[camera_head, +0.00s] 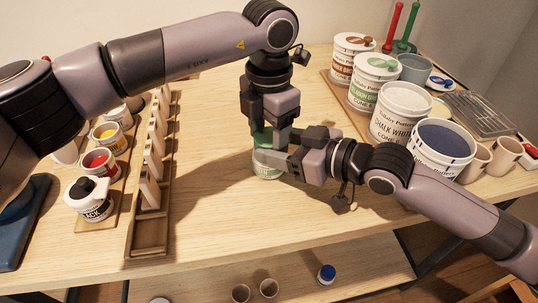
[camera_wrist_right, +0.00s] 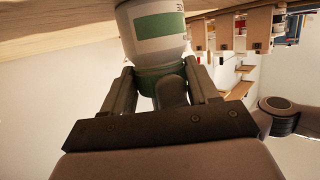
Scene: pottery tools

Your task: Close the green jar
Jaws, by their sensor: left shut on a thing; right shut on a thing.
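The green jar (camera_head: 268,172) stands upright at the middle of the table, with a white body and green label. My left gripper (camera_head: 264,138) points down from above, shut on the jar's green lid (camera_head: 261,133). My right gripper (camera_head: 268,157) comes in from the right and is shut on the jar. The right wrist view is upside down; there the jar's white body with its green label (camera_wrist_right: 157,28) meets the table, and its green upper part (camera_wrist_right: 147,80) lies between my right fingers. The grippers hide much of the lid and rim, so its seating cannot be told.
A wooden rack (camera_head: 150,205) and small paint pots (camera_head: 90,198) stand to the left. Large pottery buckets (camera_head: 403,110) line the right side, with clay cups (camera_head: 505,153) near them. The table is clear in front of the jar. A lower shelf (camera_head: 300,275) holds small items.

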